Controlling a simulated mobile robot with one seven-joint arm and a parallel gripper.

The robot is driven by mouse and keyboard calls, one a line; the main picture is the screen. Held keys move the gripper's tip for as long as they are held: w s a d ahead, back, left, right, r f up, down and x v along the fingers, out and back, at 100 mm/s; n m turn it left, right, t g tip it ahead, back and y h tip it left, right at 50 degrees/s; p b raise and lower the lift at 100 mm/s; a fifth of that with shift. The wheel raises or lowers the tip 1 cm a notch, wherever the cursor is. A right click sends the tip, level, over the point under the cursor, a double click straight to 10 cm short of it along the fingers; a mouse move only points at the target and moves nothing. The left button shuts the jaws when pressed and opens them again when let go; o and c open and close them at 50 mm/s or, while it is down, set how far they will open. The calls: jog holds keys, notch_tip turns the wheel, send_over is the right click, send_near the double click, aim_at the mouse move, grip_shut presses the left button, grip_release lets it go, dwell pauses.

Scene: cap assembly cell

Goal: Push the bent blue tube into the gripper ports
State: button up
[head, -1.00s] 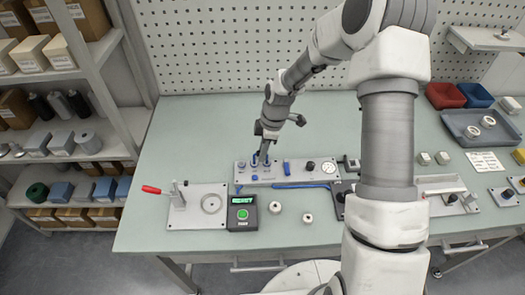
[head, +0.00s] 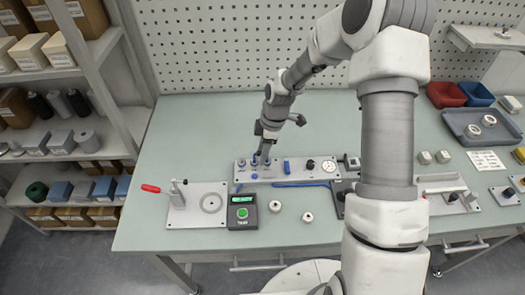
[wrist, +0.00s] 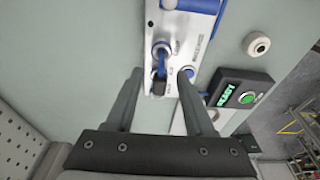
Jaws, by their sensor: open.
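The port panel (head: 320,170) is a long pale plate lying on the bench, with several blue fittings near its left end. My gripper (head: 262,162) is low over that left end. In the wrist view my gripper (wrist: 161,76) is open, with its fingers apart on either side of a silver port (wrist: 160,48) with blue around it. A short dark-blue piece (wrist: 161,72), which looks like the bent blue tube, stands at this port between the fingers. I cannot tell how deep it sits. Another blue piece (wrist: 187,72) shows beside the right fingertip.
A black test box (head: 241,212) with a green button stands in front of the panel's left end. Two small white rings (head: 275,206) lie in front. The bench behind the panel is clear.

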jog(key=d+r, duration=0.3)
jog(key=r, duration=1.4)
jog(key=shift+d+r, duration=0.15)
jog(key=shift+d, duration=0.05)
jog(key=s+d+r+m+t+h+p, duration=0.1)
jog(key=s+d+r+m+t+h, duration=0.25)
jog(key=s+r+m, duration=0.75)
jog(key=s+d+r+m+t+y+b, duration=0.1)
jog(key=s+m, duration=0.5)
jog(key=s, duration=0.7)
jog(key=shift+s+d+r+m+t, duration=0.3)
jog(key=shift+s+d+r+t, duration=0.15)
jog(key=shift+d+t, duration=0.15)
jog(key=shift+w+a, duration=0.1)
